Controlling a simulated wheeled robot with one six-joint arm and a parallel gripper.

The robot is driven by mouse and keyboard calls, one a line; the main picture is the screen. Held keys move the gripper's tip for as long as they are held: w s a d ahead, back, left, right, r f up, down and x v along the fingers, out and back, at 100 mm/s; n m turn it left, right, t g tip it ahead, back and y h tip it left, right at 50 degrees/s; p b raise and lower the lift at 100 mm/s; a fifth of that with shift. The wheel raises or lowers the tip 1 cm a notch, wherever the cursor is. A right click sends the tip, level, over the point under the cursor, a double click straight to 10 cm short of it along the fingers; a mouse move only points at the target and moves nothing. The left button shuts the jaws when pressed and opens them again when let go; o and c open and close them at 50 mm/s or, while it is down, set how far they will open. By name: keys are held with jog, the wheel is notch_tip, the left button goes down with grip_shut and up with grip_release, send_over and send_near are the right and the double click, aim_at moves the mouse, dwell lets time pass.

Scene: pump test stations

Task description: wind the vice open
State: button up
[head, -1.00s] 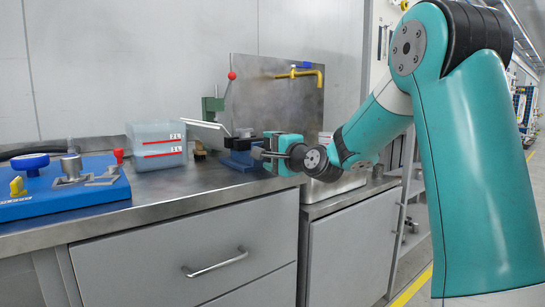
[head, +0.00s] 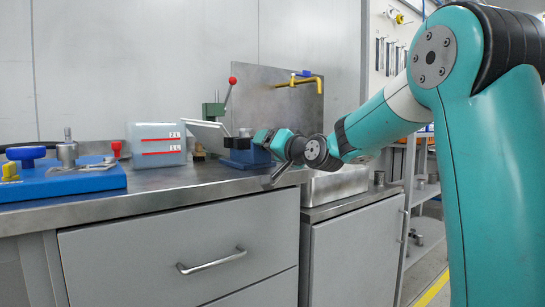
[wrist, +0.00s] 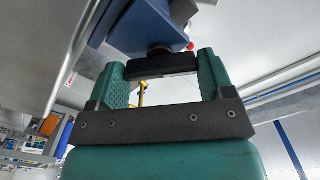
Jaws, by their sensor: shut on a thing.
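The blue vice (head: 245,157) stands at the right end of the steel bench in the head view. In the wrist view its blue body (wrist: 145,24) is at the top, with a screw hub below it. A dark bar-shaped vice handle (wrist: 160,66) is across the end of the screw. My gripper (wrist: 163,76) is shut on this handle, one teal finger at each end. In the head view my gripper (head: 262,139) is at the vice's right side, rolled at a slant. The vice jaws are too small to judge.
A grey box with red lines (head: 157,146) and a blue fixture plate (head: 65,182) stand left on the bench. A green lever press (head: 213,110) and a tilted pale panel (head: 208,134) are behind the vice. A metal box (head: 338,182) is right of it.

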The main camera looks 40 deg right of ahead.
jog(key=n+b, duration=0.2)
jog(key=n, duration=0.1)
jog(key=n+b, duration=0.1)
jog(key=shift+f+n, duration=0.25)
jog(key=shift+n, duration=0.05)
jog(key=n+b, duration=0.3)
jog(key=shift+n, duration=0.4)
jog(key=n+b, duration=0.2)
jog(key=n, duration=0.1)
jog(key=shift+r+n+b, duration=0.1)
jog(key=shift+n+b, duration=1.2)
jog(key=shift+n, duration=0.7)
jog(key=o, duration=0.9)
jog(key=shift+r, duration=0.1)
jog(key=shift+s, duration=0.1)
